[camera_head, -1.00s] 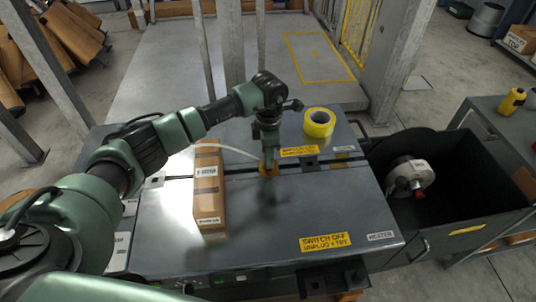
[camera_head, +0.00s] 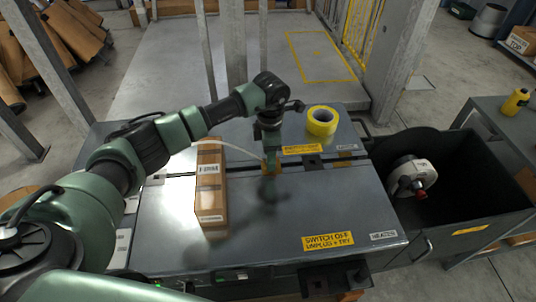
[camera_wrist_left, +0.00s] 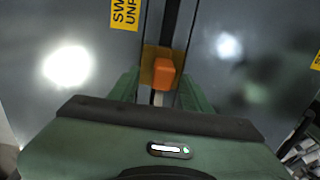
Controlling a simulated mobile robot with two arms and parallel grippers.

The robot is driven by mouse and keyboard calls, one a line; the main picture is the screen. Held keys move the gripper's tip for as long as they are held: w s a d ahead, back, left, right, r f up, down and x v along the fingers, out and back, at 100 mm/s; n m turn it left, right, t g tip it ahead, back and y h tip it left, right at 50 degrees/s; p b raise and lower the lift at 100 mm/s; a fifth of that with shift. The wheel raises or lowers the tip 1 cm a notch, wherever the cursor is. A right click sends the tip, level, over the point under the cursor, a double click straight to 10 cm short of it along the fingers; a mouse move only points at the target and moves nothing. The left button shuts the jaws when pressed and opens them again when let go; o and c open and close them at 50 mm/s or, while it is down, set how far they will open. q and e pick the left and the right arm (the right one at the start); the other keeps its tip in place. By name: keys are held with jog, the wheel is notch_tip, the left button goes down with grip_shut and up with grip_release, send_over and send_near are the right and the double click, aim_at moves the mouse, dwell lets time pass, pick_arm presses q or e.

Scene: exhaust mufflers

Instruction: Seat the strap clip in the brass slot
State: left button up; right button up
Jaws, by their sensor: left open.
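My left gripper (camera_head: 271,160) points down over the dark seam across the grey metal bench top (camera_head: 270,215). In the left wrist view its two green fingers (camera_wrist_left: 160,92) stand apart and open. An orange clip (camera_wrist_left: 164,74) shows just beyond and between the fingertips, over a brass-coloured piece (camera_wrist_left: 149,60) at the seam. I cannot tell whether the clip is fully down in the brass slot. In the head view the clip and brass piece are small and partly hidden by the fingers. A pale strap (camera_head: 232,147) runs from the left toward the gripper. The right gripper is not seen.
A brown carton (camera_head: 211,190) lies left of the gripper. A yellow tape roll (camera_head: 321,121) is behind it to the right. A dark open bin (camera_head: 480,205) with a white and red round part (camera_head: 412,178) stands at the right.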

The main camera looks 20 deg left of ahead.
pick_arm(q)
notch_tip(320, 180, up, 8)
jog(key=p, duration=0.5)
jog(key=shift+f, duration=0.15)
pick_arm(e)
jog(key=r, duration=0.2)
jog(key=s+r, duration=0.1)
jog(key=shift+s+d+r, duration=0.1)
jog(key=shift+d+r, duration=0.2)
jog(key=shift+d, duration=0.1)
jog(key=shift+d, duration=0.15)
